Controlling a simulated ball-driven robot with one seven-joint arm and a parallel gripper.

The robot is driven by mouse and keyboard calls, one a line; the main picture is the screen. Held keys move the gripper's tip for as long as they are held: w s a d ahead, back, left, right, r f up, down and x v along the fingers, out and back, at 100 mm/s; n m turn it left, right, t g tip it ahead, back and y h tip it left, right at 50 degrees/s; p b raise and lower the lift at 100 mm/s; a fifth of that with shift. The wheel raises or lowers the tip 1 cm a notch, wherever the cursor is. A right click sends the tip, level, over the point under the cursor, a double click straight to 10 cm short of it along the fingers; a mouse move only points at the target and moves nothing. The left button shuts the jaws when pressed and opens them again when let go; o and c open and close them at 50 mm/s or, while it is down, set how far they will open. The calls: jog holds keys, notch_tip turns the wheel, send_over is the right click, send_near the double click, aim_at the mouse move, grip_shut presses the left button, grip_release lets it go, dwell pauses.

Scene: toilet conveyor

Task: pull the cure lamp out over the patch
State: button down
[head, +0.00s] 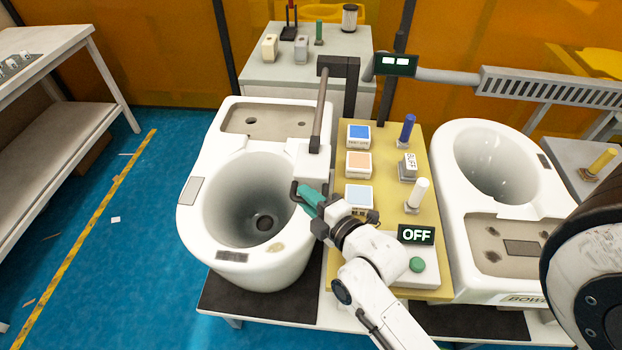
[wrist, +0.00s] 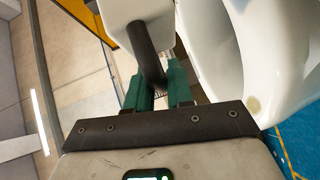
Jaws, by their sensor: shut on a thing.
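The cure lamp (head: 309,158) is a white box hanging from a grey rod on a black bracket, above the right rim of the left toilet bowl. In the wrist view the white box (wrist: 120,8) has a dark bar handle (wrist: 146,52) below it. My gripper (head: 303,193) has teal fingers and is shut on this handle; the fingers also show in the wrist view (wrist: 158,88). A beige patch (head: 277,248) lies on the bowl's front right rim, nearer to me than the lamp. It also shows in the wrist view (wrist: 252,104). Part of the handle is hidden by the fingers.
The left toilet (head: 190,235) stands on a dark mat. Right of it, a yellow board (head: 338,250) holds coloured pads, upright sticks and an OFF sign (head: 416,235) near a green button (head: 417,265). A second toilet (head: 450,180) stands further right. The bowl's front is clear.

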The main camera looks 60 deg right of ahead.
jog(key=shift+s+a, duration=0.15)
jog(key=shift+a, duration=0.2)
jog(key=c, duration=1.1)
grip_release()
jog(key=b+v, duration=0.2)
jog(key=v, duration=0.8)
jog(key=shift+s, duration=0.35)
jog(key=shift+a, duration=0.1)
